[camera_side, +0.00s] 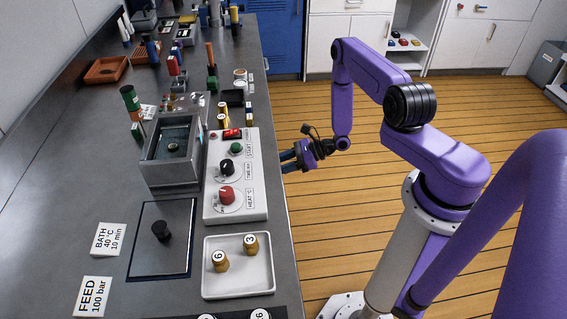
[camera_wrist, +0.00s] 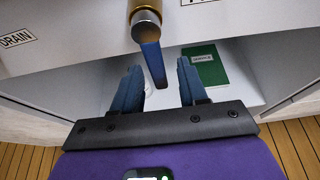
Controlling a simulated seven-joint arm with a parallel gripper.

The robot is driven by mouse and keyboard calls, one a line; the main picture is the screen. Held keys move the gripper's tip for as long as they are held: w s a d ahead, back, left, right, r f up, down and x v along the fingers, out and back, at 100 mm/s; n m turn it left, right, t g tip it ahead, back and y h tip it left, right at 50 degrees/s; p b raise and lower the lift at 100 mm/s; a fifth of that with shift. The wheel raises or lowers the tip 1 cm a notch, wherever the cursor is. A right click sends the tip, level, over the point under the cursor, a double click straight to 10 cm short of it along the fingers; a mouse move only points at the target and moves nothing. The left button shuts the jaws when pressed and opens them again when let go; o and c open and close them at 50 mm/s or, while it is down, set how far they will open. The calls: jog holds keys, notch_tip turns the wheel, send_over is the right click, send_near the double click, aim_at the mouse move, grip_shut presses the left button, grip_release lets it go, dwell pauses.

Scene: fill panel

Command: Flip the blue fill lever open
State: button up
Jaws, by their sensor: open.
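In the wrist view, the blue fill lever (camera_wrist: 154,66) hangs down, slightly tilted, from a brass-coloured valve with a grey end (camera_wrist: 146,20) on the white panel front. My gripper (camera_wrist: 160,88) is open, its two blue fingers pointing toward the panel. The lever shows between the fingertips in the picture; I see no contact, and the depth gap is unclear. In the side view, my gripper (camera_side: 290,160) is beside the counter's right edge, below the countertop. The lever and valve are hidden there by the counter.
A "DRAIN" label (camera_wrist: 17,38) is on the panel at left. A green book (camera_wrist: 204,66) lies in the open space under the panel. A grey bar (camera_wrist: 292,94) slants at the right. The counter (camera_side: 70,180) carries a control box (camera_side: 245,190) and a white tray (camera_side: 238,282).

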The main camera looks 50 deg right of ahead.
jog(key=v, duration=1.7)
jog(key=shift+s, duration=0.2)
jog(key=shift+d+r, duration=0.1)
jog(key=shift+r, duration=0.05)
jog(key=s+a+r+n+g+h, duration=0.1)
jog(key=s+a+r+n+g, duration=0.1)
jog(key=a+r+n+g, duration=1.45)
jog(key=s+a+r+n+t+h, duration=0.2)
jog(key=s+n, duration=0.5)
jog(key=n, duration=0.4)
jog(key=s+a+r+n+t+h, duration=0.3)
jog(key=s+r+n+t+h, duration=0.2)
jog(key=n, duration=0.7)
jog(key=s+r+h, duration=0.1)
jog(key=s, duration=0.1)
jog(key=shift+s+r, duration=0.3)
jog(key=shift+s, duration=0.1)
